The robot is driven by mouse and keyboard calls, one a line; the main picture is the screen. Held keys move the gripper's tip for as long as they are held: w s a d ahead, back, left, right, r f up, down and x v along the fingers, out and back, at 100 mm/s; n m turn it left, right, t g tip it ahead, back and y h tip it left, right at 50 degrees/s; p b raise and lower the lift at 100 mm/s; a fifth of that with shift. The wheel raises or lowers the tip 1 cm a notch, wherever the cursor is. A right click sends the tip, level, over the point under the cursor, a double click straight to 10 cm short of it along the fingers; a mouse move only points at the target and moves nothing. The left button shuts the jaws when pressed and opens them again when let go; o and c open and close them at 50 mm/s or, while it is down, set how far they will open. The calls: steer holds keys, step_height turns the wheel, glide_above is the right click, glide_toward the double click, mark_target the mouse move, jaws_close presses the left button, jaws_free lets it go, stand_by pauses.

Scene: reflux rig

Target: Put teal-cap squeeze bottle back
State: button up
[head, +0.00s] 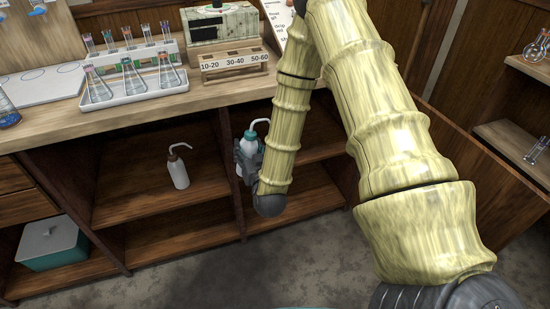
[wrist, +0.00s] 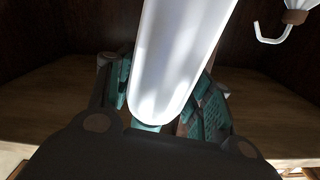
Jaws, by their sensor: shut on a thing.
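The teal-cap squeeze bottle (head: 250,144) has a white body, a teal cap and a bent white spout. My gripper (head: 246,160) is shut on it, in front of the shelf cabinet near an upright divider. In the wrist view the white bottle body (wrist: 175,65) stands between my gripper's teal-padded fingers (wrist: 158,112). The bottle looks roughly upright in the head view. Its lower part is hidden by my gripper there. Its cap is out of the wrist view.
A brown-cap squeeze bottle (head: 178,166) stands on the shelf (head: 140,207) left of the divider (head: 229,165). Its spout shows in the wrist view (wrist: 270,38). The shelf around it is clear. A teal box (head: 52,243) sits lower left. Racked glassware (head: 130,75) covers the countertop above.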

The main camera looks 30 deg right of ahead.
steer(key=w+d+f+h+b, duration=0.1)
steer(key=d+f+h+b, duration=0.2)
steer(key=d+f+b, duration=0.3)
steer(key=shift+d+b, duration=1.8)
steer(key=shift+b, duration=1.7)
steer(key=w+d+f+b, duration=0.5)
steer(key=w+d, duration=0.4)
steer(key=w, duration=0.4)
steer(key=shift+d+b, duration=0.2)
steer(key=shift+b, duration=0.55)
steer(key=shift+f, duration=0.1)
steer(key=o, duration=0.7)
